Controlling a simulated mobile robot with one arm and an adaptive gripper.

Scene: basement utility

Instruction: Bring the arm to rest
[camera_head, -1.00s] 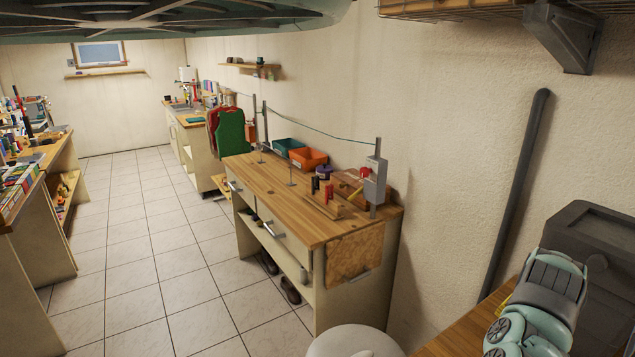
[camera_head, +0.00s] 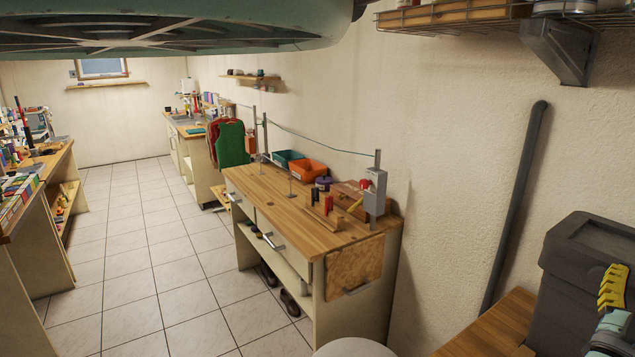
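A teal and grey jointed part of my arm (camera_head: 614,335) shows at the lower right corner, cut off by the right and bottom edges. A yellow ribbed piece (camera_head: 615,287) sits just above it, in front of the dark grey bin. It seems to belong to my gripper, but I cannot be sure. The fingertips cannot be made out, nor whether anything is between them.
A wooden surface (camera_head: 490,328) lies left of the dark grey bin (camera_head: 578,275). A wire shelf on a bracket (camera_head: 562,55) juts from the wall above. A workbench (camera_head: 265,200) stands mid-view. The tiled floor (camera_head: 150,255) left of it is clear.

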